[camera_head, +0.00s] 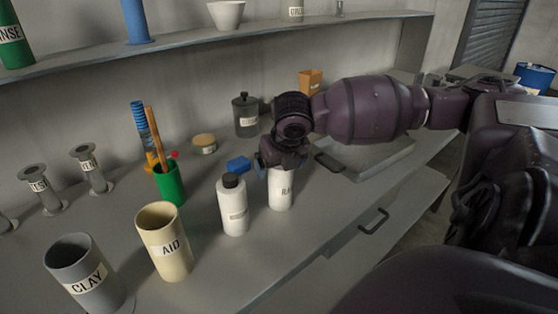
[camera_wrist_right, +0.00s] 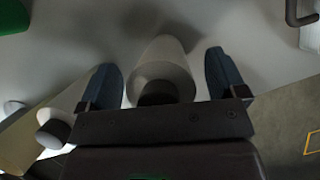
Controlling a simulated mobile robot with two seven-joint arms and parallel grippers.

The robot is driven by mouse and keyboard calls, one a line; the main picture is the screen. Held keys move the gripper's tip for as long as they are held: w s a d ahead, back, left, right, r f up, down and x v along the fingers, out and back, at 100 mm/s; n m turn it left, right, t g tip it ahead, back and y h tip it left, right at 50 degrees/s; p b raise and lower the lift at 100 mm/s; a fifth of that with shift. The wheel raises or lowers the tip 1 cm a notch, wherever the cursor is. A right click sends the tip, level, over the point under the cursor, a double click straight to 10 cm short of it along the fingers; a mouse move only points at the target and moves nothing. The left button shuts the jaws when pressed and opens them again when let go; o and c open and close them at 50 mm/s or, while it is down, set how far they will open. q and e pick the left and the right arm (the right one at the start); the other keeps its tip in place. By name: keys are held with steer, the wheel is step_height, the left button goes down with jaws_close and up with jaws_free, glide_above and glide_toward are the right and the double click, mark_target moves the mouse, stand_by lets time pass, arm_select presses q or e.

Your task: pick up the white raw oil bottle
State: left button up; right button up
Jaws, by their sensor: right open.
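The white raw oil bottle (camera_head: 281,196), its label partly readable as "RA", stands upright on the grey bench. My right gripper (camera_head: 281,168) is over its top and hides its cap. In the right wrist view the white bottle (camera_wrist_right: 163,68) with a dark cap lies between the two blue fingers of my open right gripper (camera_wrist_right: 161,66). A gap shows on each side, wider on the right. My left gripper is not in view.
A second white bottle (camera_head: 234,208) with a black cap stands close on the left. A blue block (camera_head: 238,164) lies behind. A tray (camera_head: 375,155) is at right.

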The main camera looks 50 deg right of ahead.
steer(key=shift+r, duration=0.15)
steer(key=c, duration=1.5)
steer(key=shift+c, duration=0.2)
